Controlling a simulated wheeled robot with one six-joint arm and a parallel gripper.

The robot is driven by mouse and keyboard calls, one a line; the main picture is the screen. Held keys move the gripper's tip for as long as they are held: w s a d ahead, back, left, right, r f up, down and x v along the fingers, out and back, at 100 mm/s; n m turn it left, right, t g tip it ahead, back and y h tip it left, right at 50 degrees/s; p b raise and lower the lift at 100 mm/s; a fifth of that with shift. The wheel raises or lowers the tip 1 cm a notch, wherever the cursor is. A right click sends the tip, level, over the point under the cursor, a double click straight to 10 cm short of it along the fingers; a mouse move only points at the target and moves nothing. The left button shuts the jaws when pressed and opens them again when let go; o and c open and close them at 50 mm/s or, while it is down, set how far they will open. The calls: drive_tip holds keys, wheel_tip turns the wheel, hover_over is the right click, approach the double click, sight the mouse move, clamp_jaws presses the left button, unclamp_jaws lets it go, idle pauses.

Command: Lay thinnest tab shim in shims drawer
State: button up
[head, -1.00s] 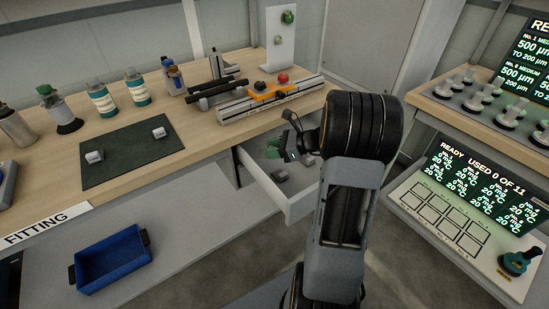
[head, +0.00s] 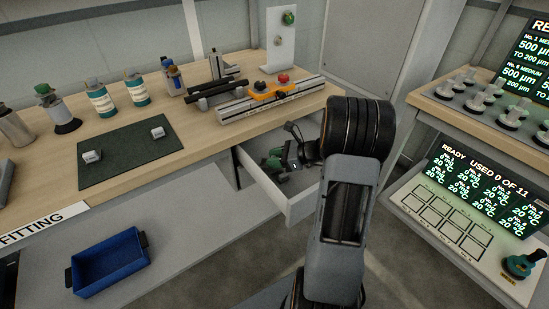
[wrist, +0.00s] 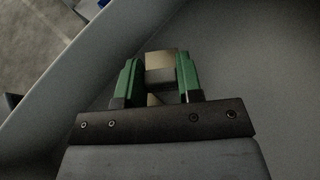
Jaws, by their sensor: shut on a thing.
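My gripper (head: 282,163) reaches down into the open drawer (head: 305,209) under the bench front. In the wrist view its two green fingers (wrist: 157,80) are shut on a small tab shim (wrist: 161,60), pale on top and grey on its near face. The drawer floor (wrist: 245,70) lies around and beyond the fingers; I cannot tell whether the shim touches it. Two similar small grey pieces, likely shims, lie apart on the dark green mat: one at the left (head: 91,156) and one at the right (head: 158,132). My arm hides part of the drawer.
The drawer wall (wrist: 65,72) runs close to the left of my fingers. Bottles (head: 100,98) and a rail fixture with an orange part (head: 262,93) stand on the bench. A blue bin (head: 110,262) sits lower left. A second bench with a display (head: 480,185) is at right.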

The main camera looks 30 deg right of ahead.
drive_tip(key=shift+f, duration=0.3)
drive_tip(key=o, duration=1.1)
drive_tip(key=shift+c, duration=0.2)
drive_tip(key=shift+r, duration=0.25)
drive_tip(key=p+v, duration=0.2)
drive_tip(key=v, duration=1)
drive_tip(key=shift+r, duration=0.45)
drive_tip(key=shift+p, duration=0.3)
